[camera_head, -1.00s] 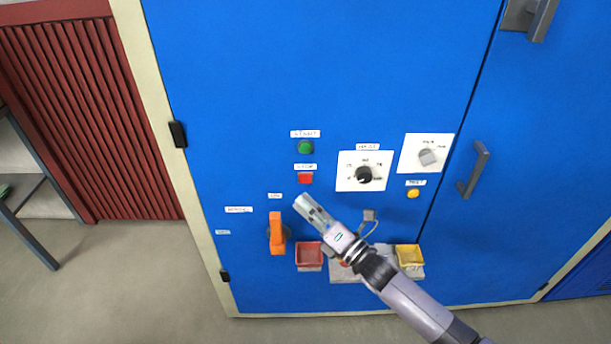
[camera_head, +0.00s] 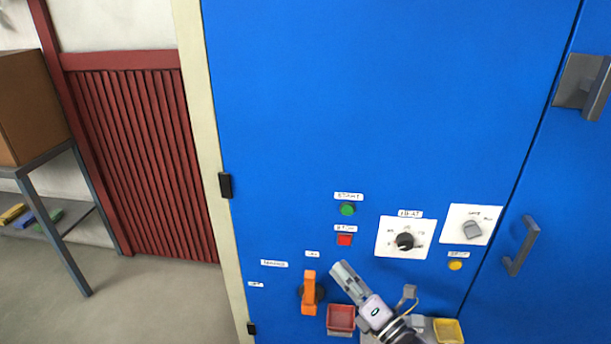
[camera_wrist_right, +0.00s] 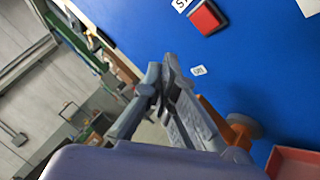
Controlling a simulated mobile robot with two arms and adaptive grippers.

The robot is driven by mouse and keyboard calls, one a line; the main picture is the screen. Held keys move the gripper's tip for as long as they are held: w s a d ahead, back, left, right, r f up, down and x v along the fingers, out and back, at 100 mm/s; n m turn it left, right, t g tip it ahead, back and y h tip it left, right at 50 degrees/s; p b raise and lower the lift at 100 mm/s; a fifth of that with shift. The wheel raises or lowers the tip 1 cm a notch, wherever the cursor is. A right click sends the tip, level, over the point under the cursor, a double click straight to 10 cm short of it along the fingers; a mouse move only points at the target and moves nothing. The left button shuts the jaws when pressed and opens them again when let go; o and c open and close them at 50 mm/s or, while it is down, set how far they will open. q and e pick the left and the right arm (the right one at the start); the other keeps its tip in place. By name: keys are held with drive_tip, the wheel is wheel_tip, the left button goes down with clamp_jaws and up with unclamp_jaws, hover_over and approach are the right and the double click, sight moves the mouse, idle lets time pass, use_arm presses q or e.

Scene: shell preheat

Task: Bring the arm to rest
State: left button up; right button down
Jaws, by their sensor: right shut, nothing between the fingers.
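My right gripper (camera_head: 347,278) is in front of the blue cabinet (camera_head: 380,100), low in the head view. It is shut and empty, between the orange lever handle (camera_head: 309,293) on its left and the black heat knob (camera_head: 405,241) on its upper right. In the right wrist view the closed fingers (camera_wrist_right: 168,75) show against the blue panel, with part of the orange handle (camera_wrist_right: 215,118) just beside and behind them. I cannot tell whether they touch it. The rest of the right arm runs out of the bottom of the head view. My left gripper is not in view.
A green button (camera_head: 348,209), a red button (camera_head: 344,240), a grey switch (camera_head: 472,229) and a yellow button (camera_head: 455,265) are on the panel. A red bin (camera_head: 341,318) and a yellow bin (camera_head: 448,331) sit below. A grey door handle (camera_head: 521,246) juts out at right. The floor at left is clear.

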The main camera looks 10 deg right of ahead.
drive_tip(key=s+d+f+m+g+h, duration=0.1)
drive_tip(key=s+f+m+g+h, duration=0.8)
drive_tip(key=m, duration=0.8)
drive_tip(key=s+d+f+m+g, duration=0.1)
drive_tip(key=s+d+m+g, duration=0.15)
drive_tip(key=s+m, duration=0.6)
drive_tip(key=s+d+f+m+g, duration=0.1)
drive_tip(key=s+f+m+g, duration=0.15)
drive_tip(key=s, duration=1.05)
wheel_tip(320, 180, down, 24)
drive_tip(key=g, duration=0.2)
drive_tip(key=s+d+f+g, duration=0.1)
drive_tip(key=s+d+f, duration=0.1)
drive_tip(key=s+f, duration=1.5)
drive_tip(key=shift+s+d+f+h, duration=0.3)
drive_tip(key=shift+s+f, duration=0.1)
drive_tip(key=shift+s, duration=0.2)
